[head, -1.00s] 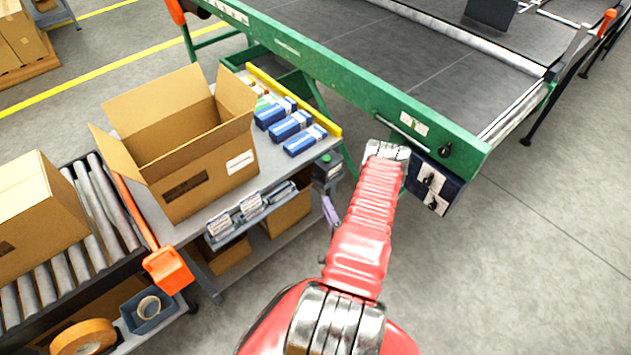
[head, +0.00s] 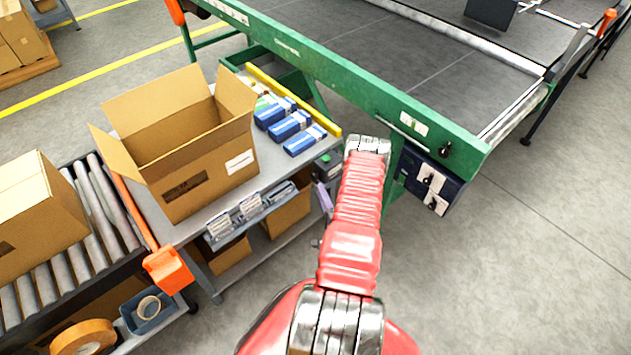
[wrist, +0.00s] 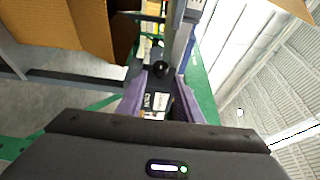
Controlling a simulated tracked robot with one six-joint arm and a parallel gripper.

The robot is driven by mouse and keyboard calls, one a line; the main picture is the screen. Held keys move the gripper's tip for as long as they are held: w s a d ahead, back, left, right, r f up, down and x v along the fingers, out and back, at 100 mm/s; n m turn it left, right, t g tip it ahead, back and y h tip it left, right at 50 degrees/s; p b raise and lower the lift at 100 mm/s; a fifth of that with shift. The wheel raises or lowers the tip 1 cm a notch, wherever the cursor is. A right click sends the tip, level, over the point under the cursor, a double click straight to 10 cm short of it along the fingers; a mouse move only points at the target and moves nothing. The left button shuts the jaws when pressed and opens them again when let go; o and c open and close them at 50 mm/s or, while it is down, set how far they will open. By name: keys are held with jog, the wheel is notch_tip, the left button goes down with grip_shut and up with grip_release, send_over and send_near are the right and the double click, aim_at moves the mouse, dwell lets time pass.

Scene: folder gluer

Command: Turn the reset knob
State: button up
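A dark control box (head: 430,178) hangs under the green beam's near end in the head view. Two black knobs on white plates, an upper one (head: 429,180) and a lower one (head: 435,205), are on its face. Another black knob (head: 445,150) is on the beam above. I cannot read which is the reset knob. In the wrist view my gripper (wrist: 160,88) has its purple fingers apart with nothing held. A black round knob (wrist: 159,68) and a dark labelled panel (wrist: 157,102) show between and beyond them. My arm mostly hides the gripper in the head view.
A bench (head: 268,158) with an open carton (head: 205,165) and several blue packs (head: 290,126) stands left of my arm. A roller conveyor (head: 92,225) is farther left. The green beam (head: 330,75) crosses above. Floor (head: 530,260) at the right is clear.

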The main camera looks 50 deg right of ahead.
aim_at(316, 175)
jog(key=x, duration=0.7)
jog(key=shift+w, duration=0.2)
jog(key=shift+d, duration=0.15)
jog(key=shift+c, duration=0.4)
jog(key=shift+f, duration=0.1)
jog(key=c, duration=0.7)
